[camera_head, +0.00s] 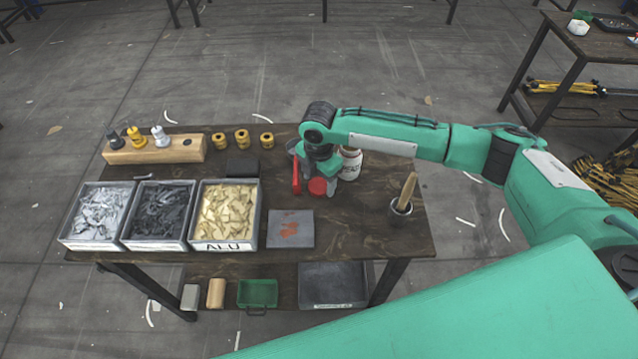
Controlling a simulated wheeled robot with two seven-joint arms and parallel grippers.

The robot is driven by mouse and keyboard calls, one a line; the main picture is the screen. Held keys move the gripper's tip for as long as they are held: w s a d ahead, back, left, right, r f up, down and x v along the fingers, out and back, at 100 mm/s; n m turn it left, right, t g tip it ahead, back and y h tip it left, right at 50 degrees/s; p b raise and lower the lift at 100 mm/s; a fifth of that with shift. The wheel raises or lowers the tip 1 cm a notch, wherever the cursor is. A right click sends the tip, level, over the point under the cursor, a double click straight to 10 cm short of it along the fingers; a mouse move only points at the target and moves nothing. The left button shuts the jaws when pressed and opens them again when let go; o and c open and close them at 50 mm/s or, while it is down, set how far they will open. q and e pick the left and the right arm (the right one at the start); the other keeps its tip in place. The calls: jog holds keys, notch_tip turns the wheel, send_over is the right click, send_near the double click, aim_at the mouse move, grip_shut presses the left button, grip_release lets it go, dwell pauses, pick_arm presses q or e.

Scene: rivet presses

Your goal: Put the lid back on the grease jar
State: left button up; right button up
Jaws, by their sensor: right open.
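The white jar (351,167) with dark lettering, which looks like the grease jar, stands upright on the table, partly hidden behind my right arm; its top is hidden. The round red lid (318,187) is low at my right gripper's fingertips, apparently at the tabletop left of the jar. My right gripper (318,181) points down over the lid with its fingers open on either side; whether they touch it I cannot tell. My left gripper is not in view.
A red-handled item (296,178) stands close left of the gripper. A grey pad (291,229) with red smears lies in front. The front right tabletop is clear.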

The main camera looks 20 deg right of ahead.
jog(key=shift+f, duration=0.6)
jog(key=c, duration=0.7)
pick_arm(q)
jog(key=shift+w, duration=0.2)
pick_arm(e)
jog(key=shift+r, duration=0.1)
